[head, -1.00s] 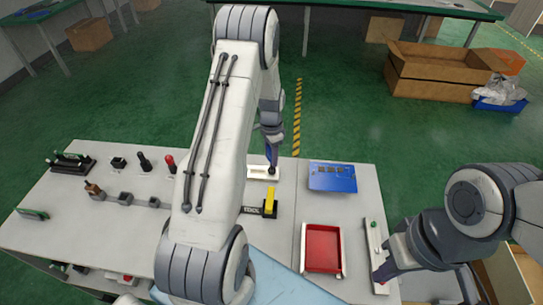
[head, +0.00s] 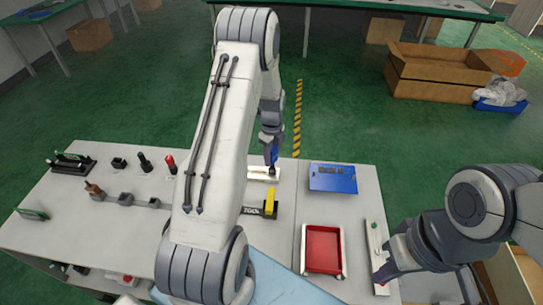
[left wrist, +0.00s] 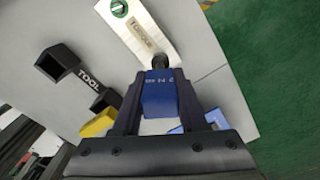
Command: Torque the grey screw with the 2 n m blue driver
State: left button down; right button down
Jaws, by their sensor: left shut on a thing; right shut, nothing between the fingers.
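My left gripper (head: 271,148) is shut on the blue driver (left wrist: 158,95), whose handle shows "2 N m" in the left wrist view. In the head view the driver (head: 274,156) is over the white torque plate (head: 264,174), its dark tip end down near the plate's surface. The plate also shows in the left wrist view (left wrist: 145,35), with a "TORQUE" label and a green round mark. I cannot make out the grey screw, nor whether the tip touches it. My right gripper (head: 385,274) is shut and empty at the right, by a narrow white fixture (head: 376,250).
A black tool holder marked "TOOL" (head: 252,211) with a yellow block (head: 270,202) stands just in front of the plate. A blue panel (head: 333,178) and a red tray (head: 322,249) lie to the right. Several dark fixtures and a red-topped handle (head: 171,163) stand left.

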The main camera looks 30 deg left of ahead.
pick_arm(q)
jog(key=shift+r, duration=0.1)
jog(key=shift+r+p, duration=0.6)
jog(key=shift+r, duration=0.15)
jog(key=n, duration=1)
jog(key=shift+s, duration=0.1)
jog(key=n, duration=0.4)
jog(key=shift+d+n, duration=0.1)
jog(key=shift+n, duration=0.2)
jog(key=n, duration=0.8)
jog(key=shift+d, duration=0.1)
